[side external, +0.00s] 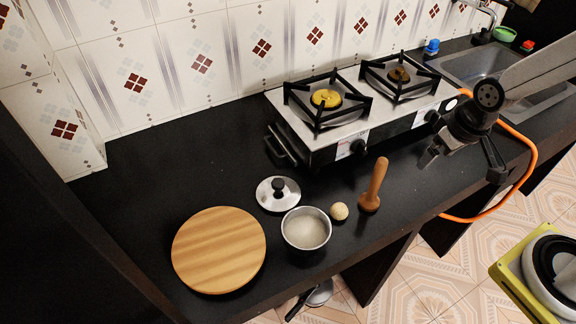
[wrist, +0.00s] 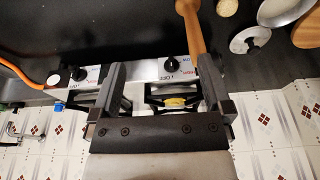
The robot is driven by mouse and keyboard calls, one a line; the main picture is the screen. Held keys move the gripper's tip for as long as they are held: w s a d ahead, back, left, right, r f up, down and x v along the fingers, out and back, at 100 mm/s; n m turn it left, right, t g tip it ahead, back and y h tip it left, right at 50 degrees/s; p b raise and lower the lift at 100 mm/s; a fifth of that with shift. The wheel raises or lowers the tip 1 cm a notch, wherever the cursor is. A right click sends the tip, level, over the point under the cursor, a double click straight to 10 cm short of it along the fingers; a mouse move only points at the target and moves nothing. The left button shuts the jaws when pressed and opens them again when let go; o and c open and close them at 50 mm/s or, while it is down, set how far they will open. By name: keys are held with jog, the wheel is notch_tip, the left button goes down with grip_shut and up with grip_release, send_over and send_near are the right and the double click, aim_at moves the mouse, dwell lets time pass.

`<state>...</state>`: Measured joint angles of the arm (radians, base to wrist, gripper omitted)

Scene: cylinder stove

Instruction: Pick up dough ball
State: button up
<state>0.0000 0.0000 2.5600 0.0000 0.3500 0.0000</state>
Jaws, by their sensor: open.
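The dough ball (side external: 339,211) is small, round and cream-coloured. It rests on the black counter between the metal pot (side external: 306,230) and the upright wooden masher (side external: 374,186). In the wrist view the dough ball (wrist: 227,7) shows at the top edge, right of the masher (wrist: 191,25). My gripper (side external: 462,168) is open and empty, well to the right of the dough ball and apart from it, in front of the stove's right end. In the wrist view the two fingers of my gripper (wrist: 160,80) stand wide apart, with the stove behind them.
A round wooden board (side external: 218,250) and a lid (side external: 278,193) lie left of the dough ball. The two-burner stove (side external: 350,150) stands behind, with an orange hose (side external: 529,145) at its right. Bare counter lies at the left. The counter's front edge is close to the pot.

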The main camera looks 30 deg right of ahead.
jog(key=shift+r, duration=0.15)
notch_tip(320, 180, up, 5)
jog(key=m+g, duration=0.3)
jog(key=m, duration=0.8)
send_over(338, 213)
jog(key=shift+w+f, duration=0.15)
jog(key=shift+f, duration=10.05)
jog(key=shift+f, duration=0.1)
jog(key=shift+d+f, duration=0.1)
jog(key=shift+f, duration=2.4)
